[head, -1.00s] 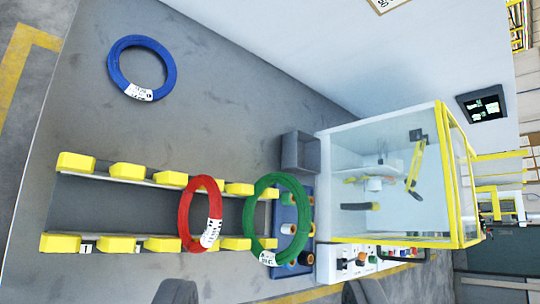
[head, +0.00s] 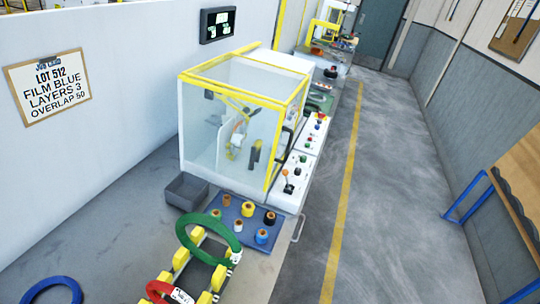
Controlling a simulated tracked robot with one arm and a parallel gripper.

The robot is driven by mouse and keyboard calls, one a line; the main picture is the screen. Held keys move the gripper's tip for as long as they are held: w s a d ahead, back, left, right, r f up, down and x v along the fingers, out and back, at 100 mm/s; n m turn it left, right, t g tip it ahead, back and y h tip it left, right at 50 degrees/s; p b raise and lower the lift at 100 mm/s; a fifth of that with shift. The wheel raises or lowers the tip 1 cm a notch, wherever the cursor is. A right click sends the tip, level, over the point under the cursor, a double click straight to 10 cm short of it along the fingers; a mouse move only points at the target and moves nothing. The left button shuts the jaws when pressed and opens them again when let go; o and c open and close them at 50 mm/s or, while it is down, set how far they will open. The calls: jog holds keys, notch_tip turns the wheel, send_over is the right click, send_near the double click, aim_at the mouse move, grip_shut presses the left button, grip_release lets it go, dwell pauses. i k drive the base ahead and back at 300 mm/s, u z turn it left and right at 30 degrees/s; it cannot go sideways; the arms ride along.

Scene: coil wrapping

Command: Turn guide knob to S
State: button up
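The wrapping machine (head: 225,135) stands against the wall, a clear box with a yellow frame. Along its right side runs a white control panel (head: 296,172) with small knobs, buttons and an orange-tipped lever (head: 285,173). A second panel part (head: 316,130) with red and other coloured buttons continues behind it. The guide knob cannot be told apart at this size, and no S mark is legible. My gripper is not in view.
A green coil (head: 208,238) and a red coil (head: 165,290) stand on the yellow-blocked rack. A blue coil (head: 55,288) lies at lower left. A blue mat (head: 232,212) holds several film rolls, beside a grey bin (head: 187,192). A job card (head: 48,82) reads film blue, layers 3, overlap 50.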

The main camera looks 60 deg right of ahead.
aim_at(298, 170)
jog(key=z, duration=1.7)
jog(key=k, duration=1.3)
jog(key=z, duration=0.3)
jog(key=i, duration=1)
jog(key=z, duration=0.5)
jog(key=i, duration=1.3)
jog(key=u, duration=0.8)
jog(key=i, duration=0.9)
jog(key=u, duration=0.65)
